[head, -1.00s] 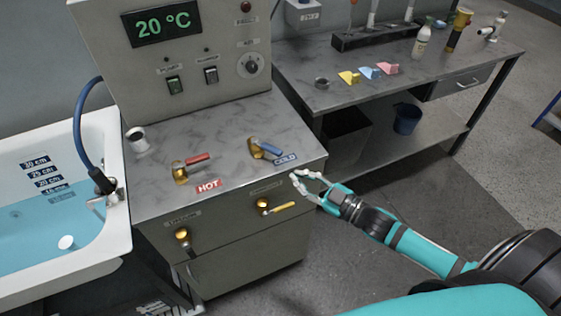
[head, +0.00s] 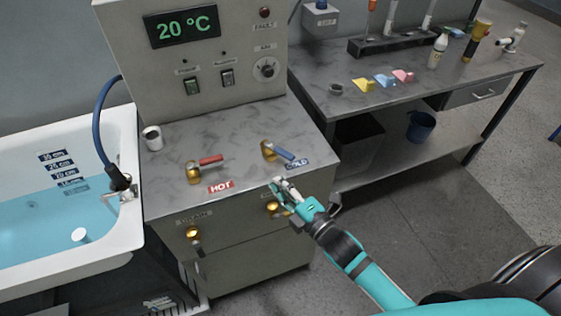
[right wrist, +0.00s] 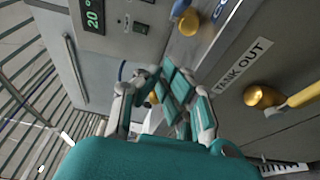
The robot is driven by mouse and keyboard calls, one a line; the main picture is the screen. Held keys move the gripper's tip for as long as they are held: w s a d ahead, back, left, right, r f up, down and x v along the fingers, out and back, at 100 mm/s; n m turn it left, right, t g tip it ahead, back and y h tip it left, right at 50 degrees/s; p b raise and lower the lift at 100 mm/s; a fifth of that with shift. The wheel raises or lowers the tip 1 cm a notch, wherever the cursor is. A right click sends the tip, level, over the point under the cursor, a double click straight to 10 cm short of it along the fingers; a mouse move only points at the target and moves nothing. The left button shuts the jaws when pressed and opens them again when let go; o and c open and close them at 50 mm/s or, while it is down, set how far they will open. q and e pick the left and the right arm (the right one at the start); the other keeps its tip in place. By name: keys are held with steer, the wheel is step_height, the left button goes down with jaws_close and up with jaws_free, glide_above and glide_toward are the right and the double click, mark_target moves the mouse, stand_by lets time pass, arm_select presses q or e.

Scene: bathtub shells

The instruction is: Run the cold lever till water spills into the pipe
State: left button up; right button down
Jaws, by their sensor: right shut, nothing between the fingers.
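The cold lever (head: 284,153) has a blue handle on a brass base, on the counter beside the COLD label (head: 298,163). The wrist view shows part of its blue handle (right wrist: 180,8) at the top. My right gripper (head: 278,184) is shut and empty at the counter's front edge, below the lever and apart from it in the head view. Its fingers (right wrist: 165,98) also show in the wrist view. A white round pipe-like end (head: 80,235) shows in the tub's blue water; I cannot tell whether water enters it. My left gripper is not in view.
The red hot lever (head: 209,160) stands left of the cold one. The brass TANK OUT valve (right wrist: 263,97) with a yellow handle is on the cabinet front, partly behind my gripper in the head view. A side bench (head: 440,90) stands right.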

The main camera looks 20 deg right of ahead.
mark_target(279, 150)
steer(key=w+p, duration=0.1)
steer(key=w, duration=0.2)
steer(key=w+d+p, duration=0.1)
steer(key=w, duration=0.2)
steer(key=shift+d, duration=0.1)
steer(key=shift+w+d, duration=0.15)
steer(key=shift+d, duration=0.25)
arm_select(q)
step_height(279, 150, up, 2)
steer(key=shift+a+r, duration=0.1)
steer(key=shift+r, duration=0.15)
